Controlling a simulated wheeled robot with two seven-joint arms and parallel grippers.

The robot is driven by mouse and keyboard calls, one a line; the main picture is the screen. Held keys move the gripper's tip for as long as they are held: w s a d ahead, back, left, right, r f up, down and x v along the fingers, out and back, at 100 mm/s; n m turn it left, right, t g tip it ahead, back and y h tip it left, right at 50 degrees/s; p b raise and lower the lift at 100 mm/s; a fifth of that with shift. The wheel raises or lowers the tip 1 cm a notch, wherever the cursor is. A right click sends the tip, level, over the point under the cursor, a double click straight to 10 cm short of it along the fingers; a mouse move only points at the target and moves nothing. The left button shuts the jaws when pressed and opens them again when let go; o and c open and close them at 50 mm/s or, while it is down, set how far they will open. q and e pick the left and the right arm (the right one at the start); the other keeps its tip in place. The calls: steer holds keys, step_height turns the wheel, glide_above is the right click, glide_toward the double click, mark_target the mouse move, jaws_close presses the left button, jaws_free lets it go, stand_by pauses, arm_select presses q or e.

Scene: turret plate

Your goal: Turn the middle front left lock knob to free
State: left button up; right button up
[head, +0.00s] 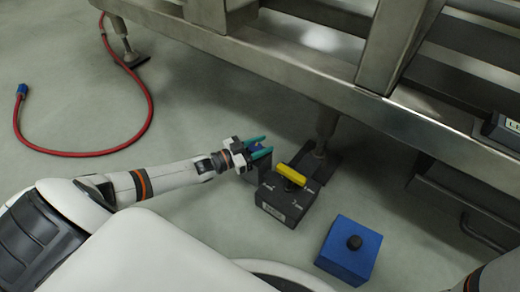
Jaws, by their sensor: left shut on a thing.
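My left gripper (259,146), with teal fingers, is at the middle of the head view, just left of and behind a black box. It is shut on a small dark blue piece (257,147), which may be a lock knob; the fingers hide much of it. The black box (285,203) carries a yellow bar-shaped handle (291,174) and small white markings on top. The fingers are apart from the yellow handle. I cannot read the markings or tell which is the middle front left knob. My right gripper is out of view.
A blue box (345,262) with a black round knob (354,242) stands to the right. A heavy metal frame (300,62) spans the top, with a foot post (326,124) behind the black box. A red hose (150,105) lies at left. The floor between is clear.

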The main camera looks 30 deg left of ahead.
arm_select(q)
steer(key=m+g+h, duration=0.1)
steer(key=m+g+h+b, duration=0.1)
steer(key=m+h+b, duration=0.1)
steer(key=shift+s+d+f+g+h, duration=0.1)
steer(key=shift+f+g+h, duration=0.15)
steer(key=shift+g+h, duration=0.15)
steer(key=shift+s+d+m+g+h+b, duration=0.1)
steer(key=shift+m+g+h+b, duration=0.5)
steer(key=shift+m+g+h, duration=0.4)
steer(key=m+g+h, duration=0.1)
steer(key=m+g, duration=0.1)
steer(key=g, duration=0.1)
steer(key=shift+s+d+r+g+h, duration=0.2)
steer(key=shift+g+h, duration=0.1)
steer(key=shift+h, duration=0.1)
steer(key=m+g, duration=0.1)
steer(key=g, duration=0.1)
steer(key=m+g+h, duration=0.1)
steer(key=m+g, duration=0.1)
steer(key=g, duration=0.1)
steer(key=shift+s+m+g+h+b, duration=0.25)
steer(key=shift+m+g+h+b, duration=0.05)
steer(key=shift+m, duration=0.1)
steer(key=shift+s+d+m+g, duration=0.1)
steer(key=shift+s+m+g, duration=0.05)
steer(key=shift+m+g, duration=0.4)
steer(key=o, duration=1)
